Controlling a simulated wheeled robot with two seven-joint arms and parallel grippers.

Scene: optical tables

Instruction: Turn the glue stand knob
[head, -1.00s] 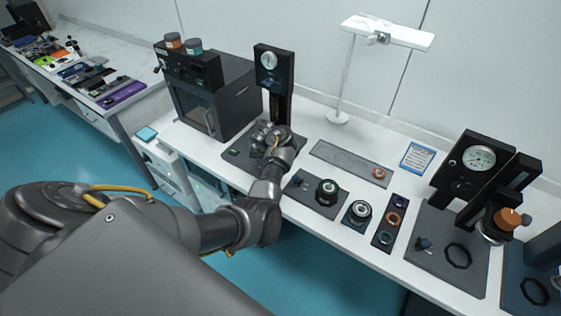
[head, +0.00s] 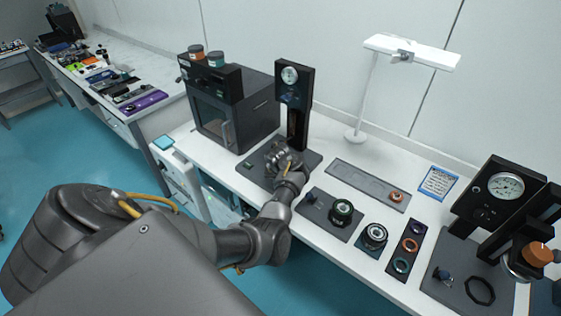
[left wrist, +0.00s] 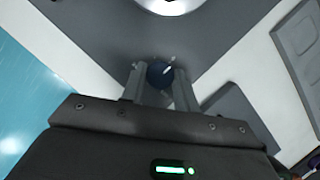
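The stand (head: 299,125) is a black upright column with a round dial at its top, on a dark grey base plate (head: 252,173). My left gripper (head: 282,158) is low over this base plate and hides the knob in the head view. In the left wrist view, the small dark blue knob (left wrist: 160,75) stands near a corner of the grey plate (left wrist: 115,35). The two fingers of my left gripper (left wrist: 159,82) lie close against both sides of the knob, seemingly shut on it. My right gripper is not in view.
A dark box-shaped machine (head: 235,110) stands left of the stand. A plate with a black ring part (head: 341,212), another round part (head: 374,235) and a strip of rings (head: 405,245) lie to the right. A second gauge stand (head: 505,190) is at far right.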

